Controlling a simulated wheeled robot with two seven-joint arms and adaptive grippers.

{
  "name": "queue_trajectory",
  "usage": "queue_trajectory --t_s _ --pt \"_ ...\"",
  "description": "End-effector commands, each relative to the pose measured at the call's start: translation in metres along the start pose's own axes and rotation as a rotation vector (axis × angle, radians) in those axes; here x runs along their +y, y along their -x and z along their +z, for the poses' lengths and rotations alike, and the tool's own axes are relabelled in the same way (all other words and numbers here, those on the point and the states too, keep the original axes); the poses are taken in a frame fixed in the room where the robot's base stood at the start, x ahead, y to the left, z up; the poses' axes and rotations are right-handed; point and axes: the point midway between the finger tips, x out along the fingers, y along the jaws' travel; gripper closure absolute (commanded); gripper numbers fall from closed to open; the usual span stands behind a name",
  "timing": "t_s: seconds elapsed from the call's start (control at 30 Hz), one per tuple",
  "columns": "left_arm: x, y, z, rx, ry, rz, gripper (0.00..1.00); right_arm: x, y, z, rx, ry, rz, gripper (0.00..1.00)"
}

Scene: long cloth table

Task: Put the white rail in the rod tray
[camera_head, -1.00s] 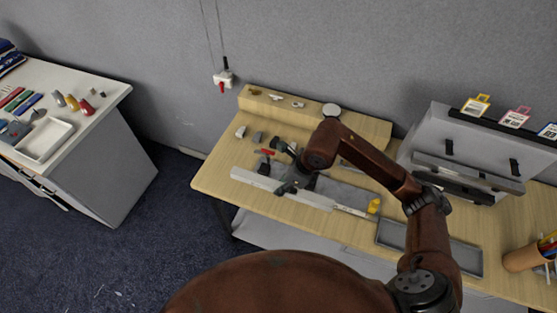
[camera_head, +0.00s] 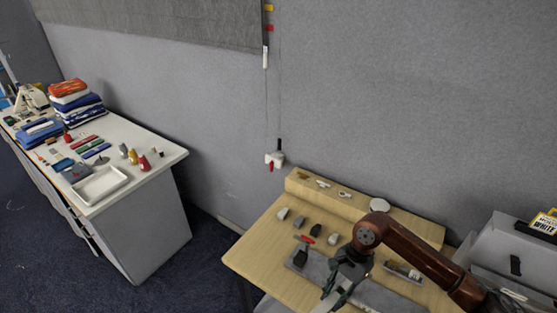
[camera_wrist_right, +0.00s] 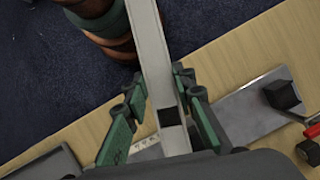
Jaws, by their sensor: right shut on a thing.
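The white rail (camera_wrist_right: 152,50) is a long pale bar running up through the middle of the right wrist view. My right gripper (camera_wrist_right: 158,88) has a green finger on each side of it and is shut on it. In the head view, my right gripper (camera_head: 343,288) is over the front of the wooden table, and a short piece of the rail (camera_head: 322,305) shows at the bottom edge. A grey tray corner (camera_wrist_right: 48,166), perhaps the rod tray, shows at lower left in the wrist view; the head view does not show it. My left gripper is not in view.
A grey case (camera_head: 510,245) stands at right. A white side table (camera_head: 150,155) is at left.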

Motion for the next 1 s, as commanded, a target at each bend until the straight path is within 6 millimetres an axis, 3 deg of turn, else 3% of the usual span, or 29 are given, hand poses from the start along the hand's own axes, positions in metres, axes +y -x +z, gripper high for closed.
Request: queue_trajectory --t_s 0.5,0.83,1.0 --pt "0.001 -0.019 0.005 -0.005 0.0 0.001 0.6 0.031 0.006 -0.028 0.004 0.671 0.279 1.0" --pt "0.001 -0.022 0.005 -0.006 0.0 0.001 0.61 0.037 0.01 -0.033 0.003 0.806 0.333 1.0" --pt "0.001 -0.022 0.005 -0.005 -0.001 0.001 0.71 0.037 0.01 -0.033 0.002 0.806 0.332 1.0"
